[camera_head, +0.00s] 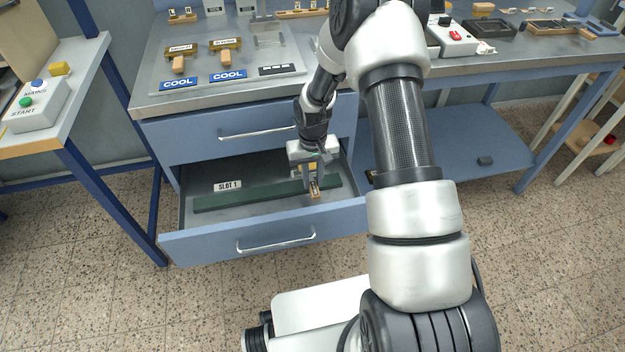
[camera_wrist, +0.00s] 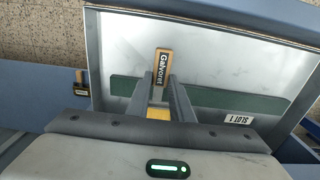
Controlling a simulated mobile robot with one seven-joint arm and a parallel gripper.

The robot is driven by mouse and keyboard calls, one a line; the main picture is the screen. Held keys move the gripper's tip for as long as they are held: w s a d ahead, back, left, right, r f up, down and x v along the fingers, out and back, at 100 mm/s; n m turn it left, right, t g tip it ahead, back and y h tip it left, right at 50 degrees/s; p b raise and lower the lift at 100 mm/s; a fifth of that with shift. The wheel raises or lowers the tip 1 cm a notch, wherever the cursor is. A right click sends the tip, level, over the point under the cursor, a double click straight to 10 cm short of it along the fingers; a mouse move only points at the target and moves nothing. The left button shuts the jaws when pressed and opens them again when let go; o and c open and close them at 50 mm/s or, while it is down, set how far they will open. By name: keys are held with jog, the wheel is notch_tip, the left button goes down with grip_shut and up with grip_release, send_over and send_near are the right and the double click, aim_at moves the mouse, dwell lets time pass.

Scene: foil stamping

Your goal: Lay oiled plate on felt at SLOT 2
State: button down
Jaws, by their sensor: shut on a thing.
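A plate with a dark face lettered "Galvaret" and a wood- or brass-coloured body (camera_wrist: 162,68) is between the fingers of my gripper (camera_wrist: 163,92). My gripper (camera_head: 316,170) is shut on it inside the open drawer, over the right part of the dark green felt strip (camera_head: 265,193). The plate's end (camera_head: 314,190) points down toward the front of the drawer. I cannot tell whether it touches the felt. The felt also shows behind the fingers in the wrist view (camera_wrist: 225,100). A "SLOT 1" label (camera_head: 228,185) stands at the left; no SLOT 2 label is visible.
The open drawer (camera_head: 268,241) has raised walls close around my gripper. The bench top (camera_head: 160,103) above holds two handled tools (camera_head: 179,62) (camera_head: 228,58) behind blue "COOL" labels. The felt's left part is bare. A control box (camera_head: 452,38) stands farther right.

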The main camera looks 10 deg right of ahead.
dwell(0.3)
jog(key=b, duration=0.5)
send_over(313, 203)
jog(key=shift+f, duration=3.4)
jog(key=c, duration=1.5)
grip_release()
notch_tip(313, 203, up, 17)
jog(key=p, duration=0.4)
jog(key=shift+r, duration=0.2)
